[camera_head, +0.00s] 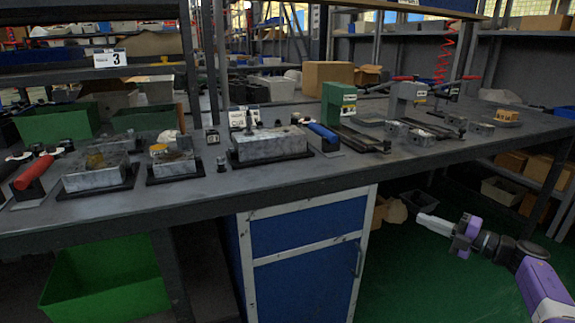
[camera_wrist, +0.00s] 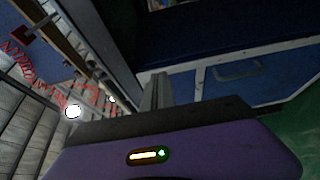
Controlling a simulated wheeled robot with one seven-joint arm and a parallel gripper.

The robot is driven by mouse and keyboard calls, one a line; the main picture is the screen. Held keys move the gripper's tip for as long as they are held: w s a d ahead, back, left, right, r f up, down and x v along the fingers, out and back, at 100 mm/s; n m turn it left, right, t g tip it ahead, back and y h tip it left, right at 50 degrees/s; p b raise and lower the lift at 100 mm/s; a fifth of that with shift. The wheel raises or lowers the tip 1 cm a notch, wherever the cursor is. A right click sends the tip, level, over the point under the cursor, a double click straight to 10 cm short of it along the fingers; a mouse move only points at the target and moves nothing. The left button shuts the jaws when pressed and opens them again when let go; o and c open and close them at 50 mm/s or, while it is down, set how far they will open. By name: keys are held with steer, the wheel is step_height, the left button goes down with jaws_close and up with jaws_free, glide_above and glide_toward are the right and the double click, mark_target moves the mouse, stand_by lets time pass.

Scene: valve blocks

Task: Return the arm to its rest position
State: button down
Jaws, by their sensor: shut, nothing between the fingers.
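My arm, purple and grey, reaches in from the lower right in the head view. My gripper (camera_head: 427,219) is at its left end, below the bench top and to the right of the blue cabinet. It is shut and empty, apart from everything, with the green floor beneath. In the wrist view, my gripper (camera_wrist: 158,78) shows as a grey upright piece above the purple wrist housing. The blue cabinet (camera_wrist: 255,80) with its handle lies behind it there, tilted in the picture.
The dark workbench (camera_head: 300,181) carries several metal valve blocks (camera_head: 268,144), a green fixture (camera_head: 338,106) and a grey fixture (camera_head: 404,98). The blue cabinet (camera_head: 303,289) stands under it. A green bin (camera_head: 105,280) is at lower left. Green floor (camera_head: 400,290) around my gripper is open.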

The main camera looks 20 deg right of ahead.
step_height(320, 180, up, 9)
steer(key=w+d+m+t+h, duration=0.2)
steer(key=m+t+h, duration=0.2)
steer(key=t, duration=0.1)
steer(key=s+a+f+m+h, duration=0.4)
steer(key=s+a+m, duration=0.2)
steer(key=a, duration=0.3)
steer(key=s+a+f+m+h, duration=0.35)
steer(key=s+a+m, duration=0.25)
steer(key=a, duration=0.3)
steer(key=s+a+f+m+h, duration=0.3)
steer(key=s+a+f+m, duration=0.1)
steer(key=s+a+m, duration=0.3)
steer(key=s+a+f+g+y, duration=0.1)
steer(key=s+a+g+y, duration=0.1)
steer(key=s+a, duration=0.55)
steer(key=s+a+g+y, duration=0.2)
steer(key=s+a, duration=0.3)
steer(key=s, duration=0.6)
steer(key=s+a+f+g+y, duration=0.1)
steer(key=s+a+g+y, duration=0.2)
steer(key=s+a, duration=0.5)
step_height(320, 180, up, 29)
steer(key=s+d+p, duration=0.1)
steer(key=d+p, duration=0.1)
steer(key=p, duration=2.7)
steer(key=shift+s+f, duration=0.15)
steer(key=shift+s, duration=0.15)
